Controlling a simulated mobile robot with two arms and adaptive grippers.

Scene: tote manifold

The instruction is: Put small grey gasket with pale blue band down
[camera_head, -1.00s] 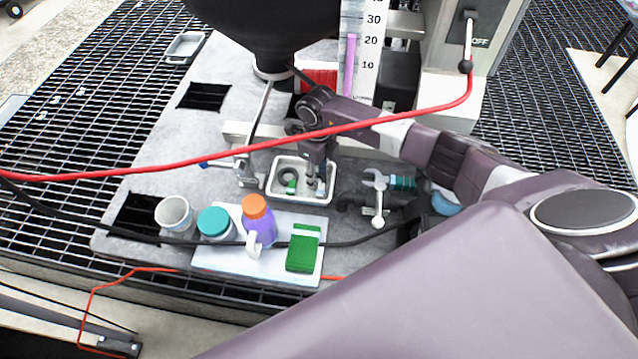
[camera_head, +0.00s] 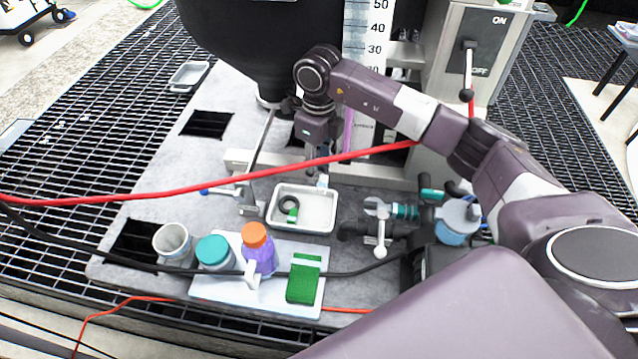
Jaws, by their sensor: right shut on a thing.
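My right gripper (camera_head: 321,172) is above the back right of the white tray, behind the red hose. It is shut on a small grey gasket with a pale blue band (camera_head: 322,181), which shows only as a small pale patch at the fingertips. The gasket is clear of the tray floor. The white tray (camera_head: 318,212) stands on the grey work surface and holds a dark ring and a green piece at its left side; its right side is bare. My left gripper is out of view.
A red hose (camera_head: 200,195) crosses in front of the gripper. A cup (camera_head: 172,240), a teal-lidded jar (camera_head: 214,252), a purple bottle (camera_head: 260,252) and a green sponge (camera_head: 303,280) stand in front. Pipe fittings and a wrench (camera_head: 380,225) lie right of the tray.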

